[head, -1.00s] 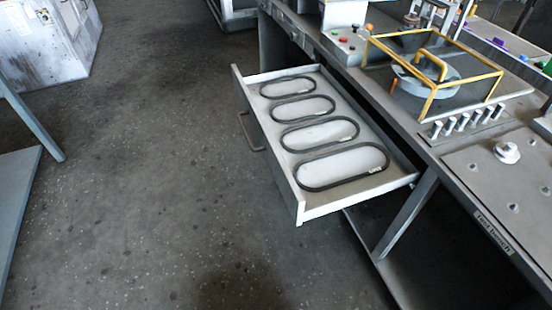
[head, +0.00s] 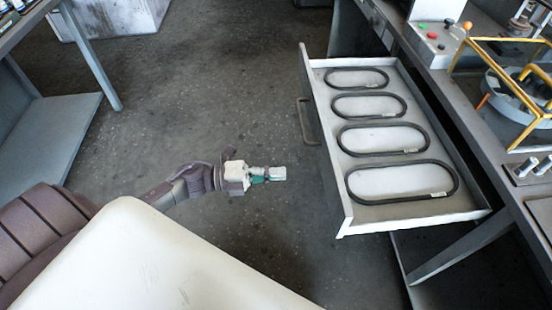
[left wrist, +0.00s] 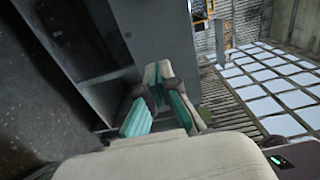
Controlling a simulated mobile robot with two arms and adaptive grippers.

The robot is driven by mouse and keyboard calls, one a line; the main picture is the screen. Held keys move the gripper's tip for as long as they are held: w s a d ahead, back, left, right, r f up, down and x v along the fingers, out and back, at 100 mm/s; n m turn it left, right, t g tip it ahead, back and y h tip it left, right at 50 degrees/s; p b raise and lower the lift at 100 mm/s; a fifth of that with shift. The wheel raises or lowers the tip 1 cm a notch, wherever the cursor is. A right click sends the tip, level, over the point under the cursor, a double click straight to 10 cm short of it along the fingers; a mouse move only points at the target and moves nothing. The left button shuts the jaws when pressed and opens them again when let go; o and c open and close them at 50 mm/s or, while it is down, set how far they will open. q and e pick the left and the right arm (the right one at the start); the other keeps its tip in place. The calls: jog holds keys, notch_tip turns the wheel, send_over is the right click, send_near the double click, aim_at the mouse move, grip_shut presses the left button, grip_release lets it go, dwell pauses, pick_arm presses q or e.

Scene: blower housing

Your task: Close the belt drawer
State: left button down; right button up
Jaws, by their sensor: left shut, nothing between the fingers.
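The belt drawer (head: 343,201) stands pulled out from the workbench in the head view. It is a light grey tray with several black oval belts lying in it. Its dark bar handle (head: 308,121) is on the drawer's left-facing front. My left gripper (head: 283,174) is shut and empty, to the left of the drawer and apart from it, nearer the camera than the handle. The left wrist view shows its teal-padded fingers (left wrist: 157,122) at close range. I cannot make out the drawer in the left wrist view. My right gripper is not in view.
The workbench (head: 455,95) runs along the right, with a yellow frame (head: 519,97) and control buttons on top. A bench leg (head: 465,248) slants below the drawer. Another table (head: 48,140) stands at the left. The floor (head: 215,110) between is clear.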

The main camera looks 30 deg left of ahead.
aim_at(326, 170)
pick_arm(q)
jog(key=p+x, duration=0.1)
jog(key=x, duration=0.8)
jog(key=shift+w+d, duration=0.1)
jog(key=shift+w, duration=0.1)
jog(key=shift+w+d+f+p, duration=0.1)
jog(key=shift+w+d+p, duration=0.1)
jog(key=shift+d+p, duration=0.1)
